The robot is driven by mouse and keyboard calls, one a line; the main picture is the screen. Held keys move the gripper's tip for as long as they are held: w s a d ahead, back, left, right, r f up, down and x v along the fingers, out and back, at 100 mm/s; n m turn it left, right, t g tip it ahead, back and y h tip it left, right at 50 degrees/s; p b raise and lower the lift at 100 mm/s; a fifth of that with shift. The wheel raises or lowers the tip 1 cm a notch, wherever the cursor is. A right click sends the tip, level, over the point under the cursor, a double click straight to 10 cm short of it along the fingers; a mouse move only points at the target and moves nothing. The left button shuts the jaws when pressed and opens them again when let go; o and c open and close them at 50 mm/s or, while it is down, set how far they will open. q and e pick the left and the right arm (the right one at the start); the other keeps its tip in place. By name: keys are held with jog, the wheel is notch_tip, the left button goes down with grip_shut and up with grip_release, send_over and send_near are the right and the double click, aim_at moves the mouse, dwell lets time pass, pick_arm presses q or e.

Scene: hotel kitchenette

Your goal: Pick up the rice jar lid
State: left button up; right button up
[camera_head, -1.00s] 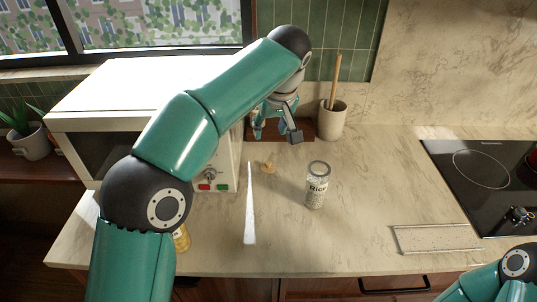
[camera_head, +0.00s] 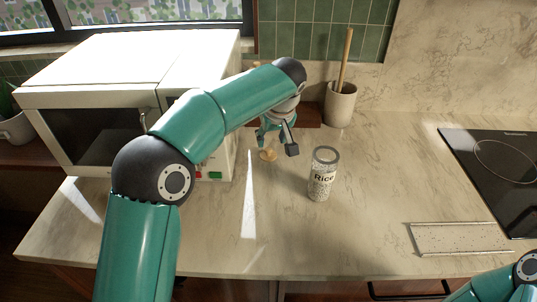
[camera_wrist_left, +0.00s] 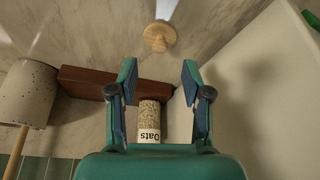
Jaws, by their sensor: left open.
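The rice jar lid (camera_head: 268,155) is a small round wooden lid with a knob. It lies on the counter left of the rice jar (camera_head: 321,178), a clear jar with a grey rim and a "Rice" label. My left gripper (camera_head: 277,142) is open and empty, just behind the lid in the head view and apparently above the counter. In the left wrist view the lid (camera_wrist_left: 159,37) is just beyond the open fingertips (camera_wrist_left: 159,67), centred between them and not gripped. My right gripper is out of frame; only part of that arm shows at lower right.
An oats jar (camera_wrist_left: 150,120) shows between my fingers in the left wrist view, by a dark wooden board (camera_wrist_left: 85,82). A utensil crock (camera_head: 340,105) stands behind the rice jar. A microwave (camera_head: 100,110) is left, a cooktop (camera_head: 490,180) right. The front counter is mostly clear.

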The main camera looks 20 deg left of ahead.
aim_at(269, 150)
pick_arm(q)
jog(key=shift+p+x, duration=0.6)
jog(key=shift+x, duration=3.05)
jog(key=shift+w, duration=0.15)
jog(key=c, duration=0.9)
